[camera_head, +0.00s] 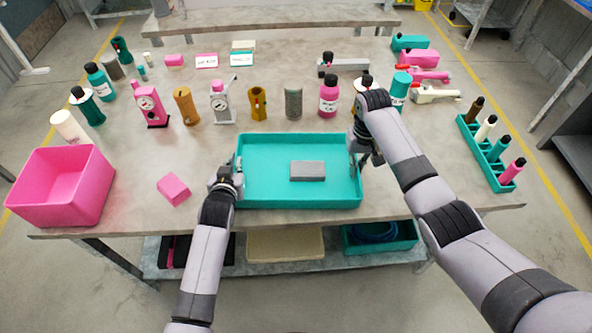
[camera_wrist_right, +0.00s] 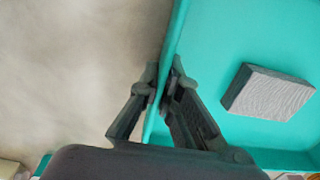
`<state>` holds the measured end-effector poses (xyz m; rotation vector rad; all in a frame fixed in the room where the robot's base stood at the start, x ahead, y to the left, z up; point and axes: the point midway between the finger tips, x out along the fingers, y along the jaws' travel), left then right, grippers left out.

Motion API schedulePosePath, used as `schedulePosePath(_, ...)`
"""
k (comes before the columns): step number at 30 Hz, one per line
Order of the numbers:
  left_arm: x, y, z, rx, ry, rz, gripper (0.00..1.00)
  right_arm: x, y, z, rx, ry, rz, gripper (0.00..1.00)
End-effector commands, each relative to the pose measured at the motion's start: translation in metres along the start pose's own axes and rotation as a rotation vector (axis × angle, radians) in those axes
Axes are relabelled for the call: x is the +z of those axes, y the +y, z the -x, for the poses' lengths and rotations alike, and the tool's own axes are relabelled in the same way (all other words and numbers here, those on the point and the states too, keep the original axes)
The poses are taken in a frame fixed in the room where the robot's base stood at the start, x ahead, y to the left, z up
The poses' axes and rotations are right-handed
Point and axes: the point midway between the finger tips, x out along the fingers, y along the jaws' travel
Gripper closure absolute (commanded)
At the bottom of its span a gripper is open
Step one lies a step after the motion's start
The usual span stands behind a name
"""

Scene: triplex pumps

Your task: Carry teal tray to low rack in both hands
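The teal tray (camera_head: 300,202) lies flat on the table near its front edge, with a grey block (camera_head: 308,171) inside; the block also shows in the right wrist view (camera_wrist_right: 268,92). My left gripper (camera_head: 228,178) is at the tray's left wall; its fingers are too small to tell if they grip. My right gripper (camera_head: 358,152) is at the right wall. In the right wrist view its fingers (camera_wrist_right: 163,75) are on both sides of the tray wall (camera_wrist_right: 176,30) and close against it. I cannot tell which structure is the low rack.
A pink bin (camera_head: 60,187) and a pink block (camera_head: 173,189) are left of the tray. Bottles and gauges stand behind it. A teal holder (camera_head: 486,155) is at right. A shelf under the table holds bins (camera_head: 285,245). A low bench (camera_head: 270,17) stands at the back.

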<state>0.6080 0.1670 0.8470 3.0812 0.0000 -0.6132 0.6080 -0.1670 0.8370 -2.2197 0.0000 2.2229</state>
Motion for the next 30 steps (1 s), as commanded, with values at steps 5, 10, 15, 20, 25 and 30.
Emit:
schedulePosePath(5, 0.0001, 0.0001, 0.0001, 0.0, 0.0, 0.0, 1.0, -0.0001, 0.0002, 0.0002, 0.0, 0.0, 0.0, 1.0)
schedulePosePath(10, 0.0001, 0.0, 0.0001, 0.0, 0.0, 0.0, 1.0, -0.0002, 0.0003, 0.0003, 0.0, 0.0, 0.0, 1.0)
schedulePosePath(15, 0.0001, 0.0, 0.0001, 0.0, 0.0, 0.0, 1.0, -0.0002, 0.0003, 0.0003, 0.0, 0.0, -0.001, 1.0)
schedulePosePath(20, 0.0002, 0.0, 0.0001, 0.0, 0.0, 0.0, 1.0, -0.0003, 0.0004, 0.0004, 0.0, 0.001, -0.001, 1.0)
schedulePosePath(25, -0.0016, 0.0, 0.0003, 0.0, 0.002, 0.0, 1.0, -0.0007, 0.0003, 0.0016, 0.0, 0.002, -0.001, 1.0)
schedulePosePath(30, -0.0076, 0.0, 0.0027, 0.0, 0.002, 0.0, 1.0, -0.0008, 0.0003, 0.0081, 0.0, 0.002, -0.001, 1.0)
